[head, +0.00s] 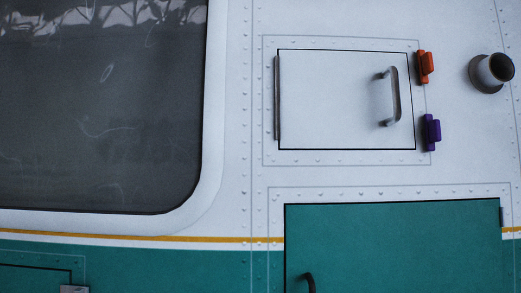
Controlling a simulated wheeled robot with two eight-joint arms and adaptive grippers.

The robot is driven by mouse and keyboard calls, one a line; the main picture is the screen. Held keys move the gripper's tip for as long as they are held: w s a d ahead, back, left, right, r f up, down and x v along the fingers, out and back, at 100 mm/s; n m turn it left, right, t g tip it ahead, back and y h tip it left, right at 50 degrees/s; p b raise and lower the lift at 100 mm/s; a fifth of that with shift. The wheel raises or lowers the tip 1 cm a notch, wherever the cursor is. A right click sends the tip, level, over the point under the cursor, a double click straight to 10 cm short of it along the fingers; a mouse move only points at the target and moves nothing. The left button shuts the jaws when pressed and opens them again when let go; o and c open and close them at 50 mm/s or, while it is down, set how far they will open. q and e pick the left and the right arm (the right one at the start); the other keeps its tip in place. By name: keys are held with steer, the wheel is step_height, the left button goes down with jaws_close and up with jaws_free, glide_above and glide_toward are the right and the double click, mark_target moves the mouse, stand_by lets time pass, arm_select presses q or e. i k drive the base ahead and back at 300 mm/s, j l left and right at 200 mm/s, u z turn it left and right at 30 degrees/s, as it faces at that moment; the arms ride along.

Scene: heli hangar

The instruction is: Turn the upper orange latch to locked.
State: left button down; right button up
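The orange latch (426,67) is at the right edge of a white hatch door (335,100), near its upper corner. Its body stands upright, with a small raised tab; I cannot tell from its shape whether it is locked. A purple latch (431,132) sits below it on the same side, in a similar upright pose. The hatch door appears closed and has a grey vertical handle (395,95) near its right side. Neither of my grippers is in the head view.
A round grey pipe stub (492,72) sticks out to the right of the orange latch. Below is a green panel (400,245) with a dark handle (309,283). A large dark window (95,105) fills the left. The wall around the latches is riveted and otherwise clear.

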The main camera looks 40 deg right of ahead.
mark_target(424, 66)
steer(key=k+l+z, duration=0.15)
steer(key=z, duration=2.15)
